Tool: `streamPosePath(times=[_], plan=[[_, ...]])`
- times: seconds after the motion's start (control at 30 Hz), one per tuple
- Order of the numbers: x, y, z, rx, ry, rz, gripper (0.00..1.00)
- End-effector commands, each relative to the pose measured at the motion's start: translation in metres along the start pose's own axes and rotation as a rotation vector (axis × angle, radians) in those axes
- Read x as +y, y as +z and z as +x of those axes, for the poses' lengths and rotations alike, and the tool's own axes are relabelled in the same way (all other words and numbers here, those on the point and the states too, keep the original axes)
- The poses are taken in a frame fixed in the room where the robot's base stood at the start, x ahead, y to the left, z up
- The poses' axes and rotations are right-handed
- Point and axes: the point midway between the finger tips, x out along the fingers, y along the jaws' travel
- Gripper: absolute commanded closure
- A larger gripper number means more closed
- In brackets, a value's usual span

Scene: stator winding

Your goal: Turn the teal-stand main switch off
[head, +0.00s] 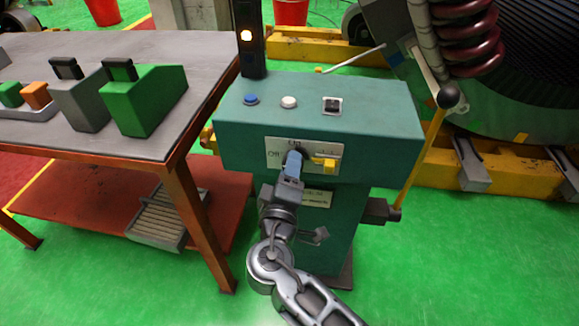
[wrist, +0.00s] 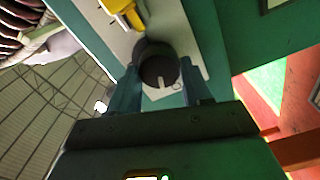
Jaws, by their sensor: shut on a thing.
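The teal stand (head: 390,115) stands in the middle of the head view. Its front carries a pale plate (head: 272,146) lettered "On" above and "Off" at the left. The main switch is a dark round knob (wrist: 157,62) on this plate, with a white mark on its face. In the head view my gripper (head: 292,160) reaches the plate from below and mostly hides the knob. In the wrist view my gripper (wrist: 160,80) is shut on the knob, one bluish finger on each side. A yellow part (head: 326,162) sits just right of the knob.
A blue button (head: 251,99), a white button (head: 289,102) and a black switch (head: 332,105) are on the stand's top. A table (head: 110,150) with green and grey blocks stands at left; a yellow lever (head: 425,155) at right.

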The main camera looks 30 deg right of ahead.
Motion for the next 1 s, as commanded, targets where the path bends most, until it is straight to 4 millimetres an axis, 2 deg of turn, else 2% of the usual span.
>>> streamPosePath(times=[0.2,0.43,1.0], plan=[[0.0000,-0.0009,-0.0007,0.002,-0.002,-0.160,0.82],[-0.0016,-0.0005,-0.0008,0.002,-0.002,-0.270,0.82],[-0.0028,-0.0003,-0.0009,0.003,-0.001,-0.328,0.82]])
